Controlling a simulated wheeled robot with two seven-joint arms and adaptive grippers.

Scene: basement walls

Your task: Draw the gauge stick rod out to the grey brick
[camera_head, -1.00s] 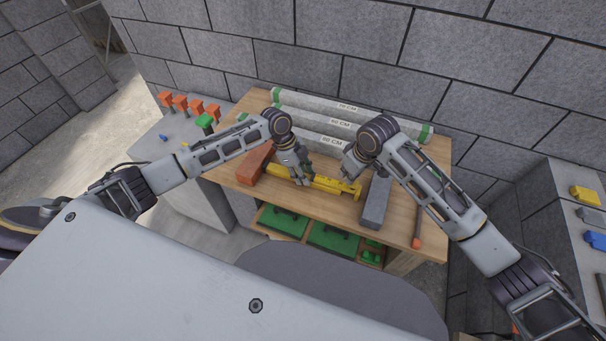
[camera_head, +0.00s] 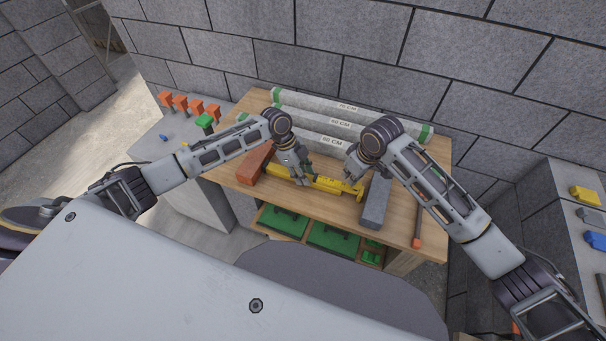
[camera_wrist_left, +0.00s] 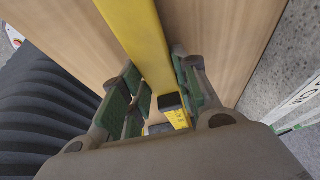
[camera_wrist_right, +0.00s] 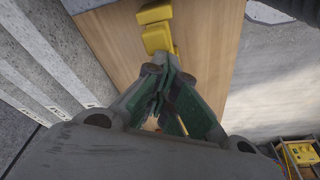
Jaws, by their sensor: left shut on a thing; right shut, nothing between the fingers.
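The yellow gauge stick (camera_head: 327,184) lies on the wooden bench between the orange-red brick (camera_head: 255,164) and the grey brick (camera_head: 375,202). My left gripper (camera_head: 301,180) is shut on the stick's body; in the left wrist view the green-padded fingers (camera_wrist_left: 158,92) flank the yellow bar (camera_wrist_left: 137,38). My right gripper (camera_head: 350,173) is shut and empty, close to the stick's right end. In the right wrist view its fingers (camera_wrist_right: 165,95) meet just short of the yellow end piece (camera_wrist_right: 156,28). I cannot tell whether they touch it, or whether the rod end touches the grey brick.
Several grey bars with green ends and length labels (camera_head: 340,124) lie along the back of the bench. An orange-tipped rod (camera_head: 417,240) lies at the right. Green cases (camera_head: 334,237) sit on the shelf below. A block wall (camera_head: 350,60) stands close behind.

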